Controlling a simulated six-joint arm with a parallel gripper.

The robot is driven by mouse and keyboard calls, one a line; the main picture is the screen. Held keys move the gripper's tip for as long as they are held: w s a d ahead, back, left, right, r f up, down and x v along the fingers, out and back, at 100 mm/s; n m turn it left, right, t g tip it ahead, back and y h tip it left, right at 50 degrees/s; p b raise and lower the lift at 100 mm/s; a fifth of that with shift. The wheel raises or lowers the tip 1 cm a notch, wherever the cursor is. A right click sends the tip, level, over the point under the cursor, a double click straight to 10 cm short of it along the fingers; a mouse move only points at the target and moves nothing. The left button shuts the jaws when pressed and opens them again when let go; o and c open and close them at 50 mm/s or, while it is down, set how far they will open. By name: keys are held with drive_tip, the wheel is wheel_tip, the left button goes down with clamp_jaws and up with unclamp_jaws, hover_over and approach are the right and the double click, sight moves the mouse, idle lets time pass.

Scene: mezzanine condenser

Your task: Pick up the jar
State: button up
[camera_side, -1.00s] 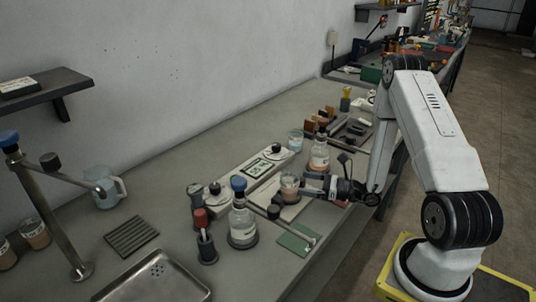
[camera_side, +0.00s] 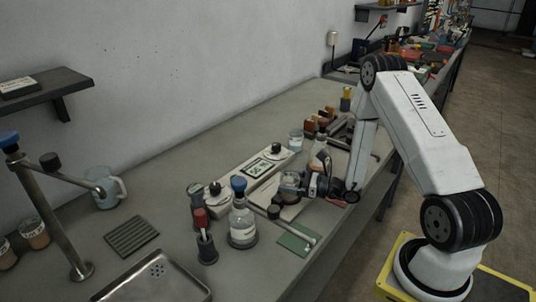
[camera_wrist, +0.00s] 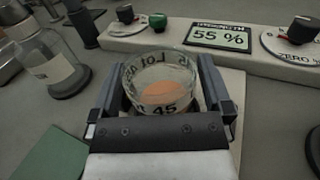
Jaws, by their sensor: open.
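The jar (camera_wrist: 161,80) is a clear glass vessel with dark lettering, a "45" mark and orange contents. In the wrist view it stands between the two fingers of my gripper (camera_wrist: 163,92), one on its left and one on its right. The gripper is open around it; whether a finger touches the glass I cannot tell. In the side view my gripper (camera_side: 301,184) is low over the bench at a pale board, and the jar there is mostly hidden by the fingers.
A control panel (camera_wrist: 141,39) with a "55 %" display and knobs stands just behind the jar. A glass bottle (camera_wrist: 50,65) stands to the left, blue-capped in the side view (camera_side: 242,224). A green mat (camera_side: 297,239) lies in front. A sink tray (camera_side: 155,282) is at lower left.

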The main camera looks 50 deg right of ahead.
idle(0.5)
drive_tip(key=c, duration=1.1)
drive_tip(key=shift+r, duration=0.4)
drive_tip(key=shift+c, duration=0.2)
wheel_tip(320, 180, up, 9)
idle(0.6)
drive_tip(key=shift+r, duration=0.15)
idle(0.6)
drive_tip(key=shift+w+a, duration=0.1)
drive_tip(key=w+a+r+h, duration=0.1)
drive_tip(key=w+a+r, duration=0.1)
drive_tip(key=a+r, duration=0.2)
drive_tip(key=w+a+r+m, duration=0.1)
drive_tip(key=a+r, duration=0.3)
drive_tip(key=a, duration=0.5)
drive_tip(key=shift+w+a+r+t+h, duration=0.3)
drive_tip(key=shift+w+a+h, duration=0.1)
drive_tip(key=shift+w, duration=0.45)
